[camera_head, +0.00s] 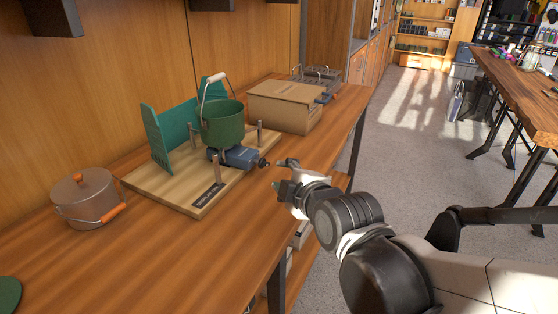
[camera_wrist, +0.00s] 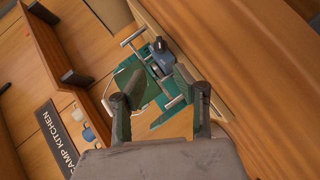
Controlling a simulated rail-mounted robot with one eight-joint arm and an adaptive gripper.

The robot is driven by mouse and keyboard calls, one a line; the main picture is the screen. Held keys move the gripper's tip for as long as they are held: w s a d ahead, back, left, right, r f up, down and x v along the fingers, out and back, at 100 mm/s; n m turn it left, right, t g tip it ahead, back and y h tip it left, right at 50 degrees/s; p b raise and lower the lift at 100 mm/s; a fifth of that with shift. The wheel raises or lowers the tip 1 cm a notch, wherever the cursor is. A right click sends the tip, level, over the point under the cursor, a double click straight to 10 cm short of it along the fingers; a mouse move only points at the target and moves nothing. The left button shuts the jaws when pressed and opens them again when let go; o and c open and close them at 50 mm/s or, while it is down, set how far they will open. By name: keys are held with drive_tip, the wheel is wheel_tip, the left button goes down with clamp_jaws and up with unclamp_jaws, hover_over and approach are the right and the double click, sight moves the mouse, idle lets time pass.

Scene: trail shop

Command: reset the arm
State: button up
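My gripper (camera_head: 286,178) reaches in from the right in the head view, in front of the stove board's near right corner. In the wrist view my gripper's two fingers (camera_wrist: 160,100) stand apart with nothing between them, so it is open and empty. Past the fingers, the wrist view shows the stove (camera_wrist: 162,58) with its blue part and metal posts. In the head view a green pot (camera_head: 222,124) with a raised white-gripped handle sits over the blue burner (camera_head: 236,157). A gap shows between my gripper and the burner.
The wooden board (camera_head: 150,186) carries the stove and a green windscreen (camera_head: 172,138). A lidded brown pot (camera_head: 86,196) stands left, a cardboard box (camera_head: 286,104) behind right. The bench (camera_head: 160,262) is clear in front. Another table (camera_head: 520,88) stands right across the floor.

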drive_tip(key=s+d+r+m+g+h+p, duration=0.2)
drive_tip(key=s+d+m+g+h+p, duration=0.2)
drive_tip(key=s+d+m, duration=1.1)
drive_tip(key=d+m+g+p, duration=0.1)
drive_tip(key=m+g+p, duration=0.1)
drive_tip(key=shift+s+d+m+h, duration=0.15)
drive_tip(key=shift+s+m+h, duration=0.15)
drive_tip(key=shift+h, duration=0.1)
